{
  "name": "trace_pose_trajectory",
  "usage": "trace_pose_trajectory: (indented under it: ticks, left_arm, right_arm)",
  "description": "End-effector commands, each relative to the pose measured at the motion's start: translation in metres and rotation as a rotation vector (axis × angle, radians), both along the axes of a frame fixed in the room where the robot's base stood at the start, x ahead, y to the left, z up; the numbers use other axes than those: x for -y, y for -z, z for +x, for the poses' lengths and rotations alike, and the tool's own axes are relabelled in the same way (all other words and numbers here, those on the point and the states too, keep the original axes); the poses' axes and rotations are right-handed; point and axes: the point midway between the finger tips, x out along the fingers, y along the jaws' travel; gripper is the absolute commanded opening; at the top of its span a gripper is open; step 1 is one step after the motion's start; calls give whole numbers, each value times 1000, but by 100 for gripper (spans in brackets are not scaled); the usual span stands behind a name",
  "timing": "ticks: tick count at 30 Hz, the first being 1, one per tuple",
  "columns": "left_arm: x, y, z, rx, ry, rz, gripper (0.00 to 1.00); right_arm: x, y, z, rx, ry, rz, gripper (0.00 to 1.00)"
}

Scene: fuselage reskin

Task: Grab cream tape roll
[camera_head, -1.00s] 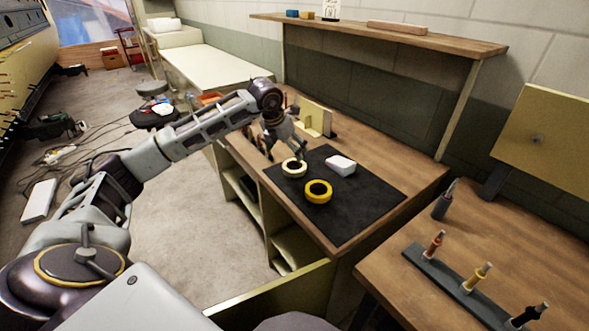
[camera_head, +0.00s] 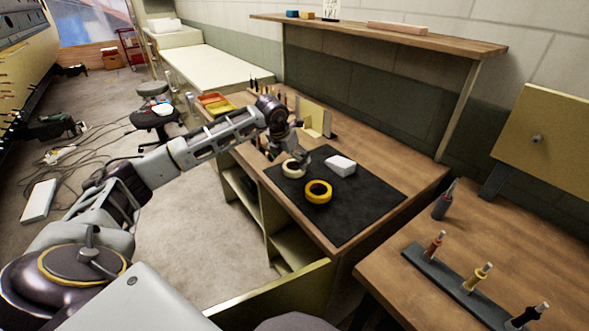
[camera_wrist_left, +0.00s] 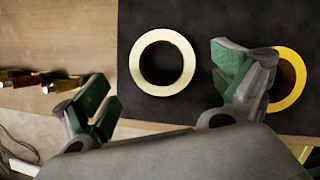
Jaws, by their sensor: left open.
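The cream tape roll (camera_head: 288,173) lies flat on the black mat (camera_head: 350,213), near its left edge. In the wrist view the cream roll (camera_wrist_left: 134,66) shows whole, its open hole facing the camera. My left gripper (camera_head: 290,156) is over the roll, partly covering it in the head view. My right gripper is out of view.
A yellow tape roll (camera_head: 318,200) lies close to the cream one; the right finger overlaps it in the wrist view. A white block (camera_head: 341,166) sits behind on the mat. An upright cream panel (camera_head: 315,118) stands beyond. The mat's front is clear.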

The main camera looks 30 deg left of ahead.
Motion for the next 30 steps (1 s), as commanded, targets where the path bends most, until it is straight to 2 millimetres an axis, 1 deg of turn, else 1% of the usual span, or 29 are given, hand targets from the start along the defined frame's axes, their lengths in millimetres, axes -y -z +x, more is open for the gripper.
trace_pose_trajectory:
  ticks: [6,10,26,30]
  left_arm:
    - [3,24,9,-2,0,-1,96]
    - [3,33,13,-2,0,-2,96]
    - [3,35,14,-1,0,-1,96]
    - [3,35,14,-1,0,-1,78]
  right_arm:
    - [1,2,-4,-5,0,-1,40]
    - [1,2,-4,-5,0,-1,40]
    - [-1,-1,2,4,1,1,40]
    - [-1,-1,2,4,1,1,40]
